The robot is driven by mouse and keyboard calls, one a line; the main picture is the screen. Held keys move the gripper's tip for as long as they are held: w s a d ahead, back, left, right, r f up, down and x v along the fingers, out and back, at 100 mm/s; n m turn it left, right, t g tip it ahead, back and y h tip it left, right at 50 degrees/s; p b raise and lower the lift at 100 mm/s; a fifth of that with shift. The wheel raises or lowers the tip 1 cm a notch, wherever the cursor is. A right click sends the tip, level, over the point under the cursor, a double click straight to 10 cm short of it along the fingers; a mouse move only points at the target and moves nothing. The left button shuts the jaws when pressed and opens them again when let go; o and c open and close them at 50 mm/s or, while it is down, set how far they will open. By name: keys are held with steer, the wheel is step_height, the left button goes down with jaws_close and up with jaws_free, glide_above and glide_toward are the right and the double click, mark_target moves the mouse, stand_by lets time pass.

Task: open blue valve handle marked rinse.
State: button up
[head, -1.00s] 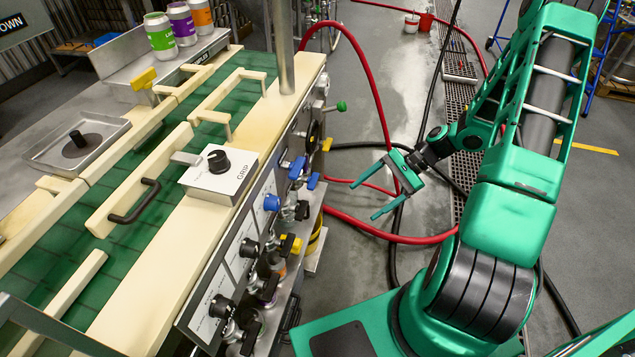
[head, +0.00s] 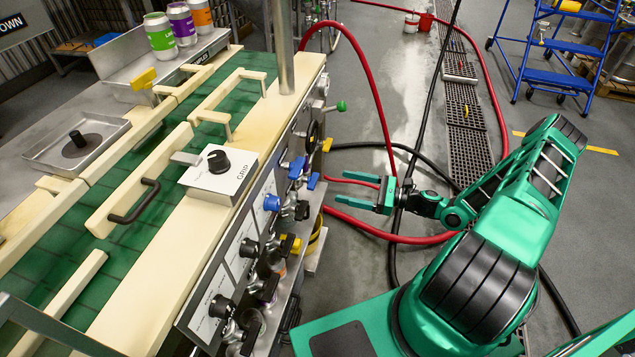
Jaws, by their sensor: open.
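Blue valve handles sit on the side panel of the can seamer: one (head: 297,167) higher up and another (head: 312,181) just below it to the right. A round blue knob (head: 271,203) is lower left of them. Their labels are too small to read, so I cannot tell which is marked rinse. My gripper (head: 336,187) is open and empty, its two green fingers pointing left toward the panel. In the picture the fingertips are a short way right of the lower blue handle, apparently apart from it.
Yellow (head: 290,244) and black handles crowd the panel below, and a green-knobbed lever (head: 341,106) sticks out above. A red hose (head: 380,95) and black hoses run behind my gripper. The GRIP control box (head: 218,174) stands on the conveyor's edge.

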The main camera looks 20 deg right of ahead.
mark_target(313, 181)
steer(key=x, duration=1)
steer(key=c, duration=1.1)
